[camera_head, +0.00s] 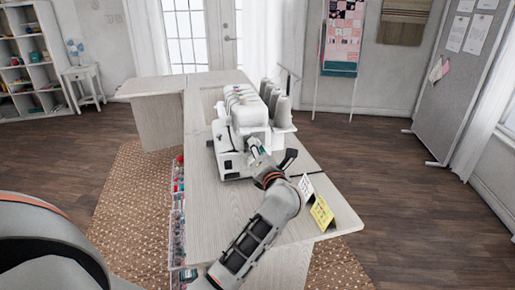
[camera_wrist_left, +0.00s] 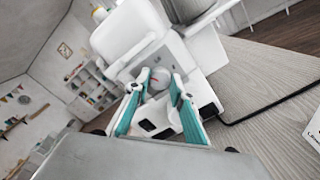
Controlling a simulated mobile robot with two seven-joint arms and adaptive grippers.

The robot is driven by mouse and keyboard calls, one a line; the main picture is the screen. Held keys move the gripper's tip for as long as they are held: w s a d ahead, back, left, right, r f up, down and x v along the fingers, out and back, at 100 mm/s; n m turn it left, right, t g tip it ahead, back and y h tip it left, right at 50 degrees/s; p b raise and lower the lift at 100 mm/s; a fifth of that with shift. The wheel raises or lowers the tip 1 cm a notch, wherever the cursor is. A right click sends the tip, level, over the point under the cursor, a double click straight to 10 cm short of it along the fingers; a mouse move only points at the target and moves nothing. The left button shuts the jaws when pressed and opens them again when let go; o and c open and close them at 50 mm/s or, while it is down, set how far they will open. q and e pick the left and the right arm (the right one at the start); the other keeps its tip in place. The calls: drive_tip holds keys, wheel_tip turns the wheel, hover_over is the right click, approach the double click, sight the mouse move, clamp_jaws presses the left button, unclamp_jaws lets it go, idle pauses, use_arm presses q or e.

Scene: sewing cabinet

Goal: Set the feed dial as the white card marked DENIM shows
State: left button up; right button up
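The white sewing machine (camera_head: 243,112) stands on the pale wooden table. My left gripper (camera_head: 257,149) is at its near side. In the left wrist view, a round grey dial (camera_wrist_left: 159,78) with a red mark lies between the teal-padded fingertips of that gripper (camera_wrist_left: 160,84). The fingers are apart, one on each side of the dial; I cannot tell whether they touch it. A white card (camera_head: 306,188) stands near the table's right edge; its writing is too small to read. A yellow card (camera_head: 322,213) stands in front of it. My right gripper is out of view.
Grey thread cones (camera_head: 283,110) stand at the machine's right. My left arm lies over the table, close to the cards. Bare tabletop (camera_head: 215,205) is left of the arm. Small coloured items line the table's left side (camera_head: 178,215).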

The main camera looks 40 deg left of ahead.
use_arm(q)
drive_tip(key=shift+c, duration=0.8)
drive_tip(key=shift+o, duration=0.2)
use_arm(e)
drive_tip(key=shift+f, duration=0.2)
use_arm(q)
drive_tip(key=shift+n+b, duration=2.8)
drive_tip(key=shift+n, duration=3.3)
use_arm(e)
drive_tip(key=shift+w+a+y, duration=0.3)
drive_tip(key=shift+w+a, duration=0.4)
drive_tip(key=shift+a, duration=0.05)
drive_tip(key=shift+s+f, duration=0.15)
use_arm(q)
drive_tip(key=o, duration=1.1)
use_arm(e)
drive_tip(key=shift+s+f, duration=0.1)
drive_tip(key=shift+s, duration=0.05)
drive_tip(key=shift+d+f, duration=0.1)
